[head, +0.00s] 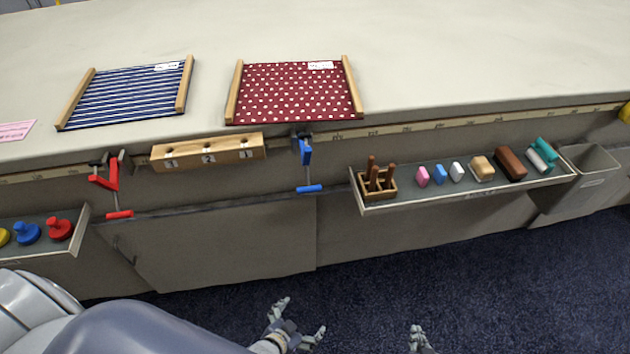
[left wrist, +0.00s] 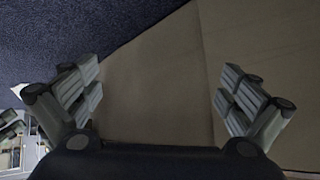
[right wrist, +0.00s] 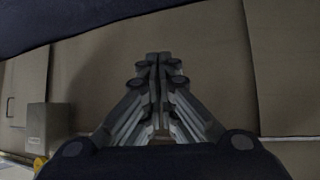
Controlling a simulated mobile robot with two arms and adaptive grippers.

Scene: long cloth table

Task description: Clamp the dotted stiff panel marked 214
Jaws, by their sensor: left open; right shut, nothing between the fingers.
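The dotted panel (head: 297,94) is dark red with white dots and lies on the table top between two wooden side bars. A white label (head: 321,66) is on its far edge; its marking is too small to read. A blue clamp (head: 306,152) hangs on the table's front edge just below the panel's near side. A red clamp (head: 112,180) hangs on the edge further left. My left gripper (head: 301,319) is open and empty, low in front of the table; its fingers are spread in the left wrist view (left wrist: 160,98). My right gripper (head: 418,335) is shut and empty, further right.
A striped blue panel (head: 128,95) lies left of the dotted one. A numbered wooden block (head: 208,151) sits on the table's front. A shelf (head: 440,201) with brushes and coloured blocks, and a grey bin (head: 583,178), are at right. A tray (head: 60,249) with knobs is at left.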

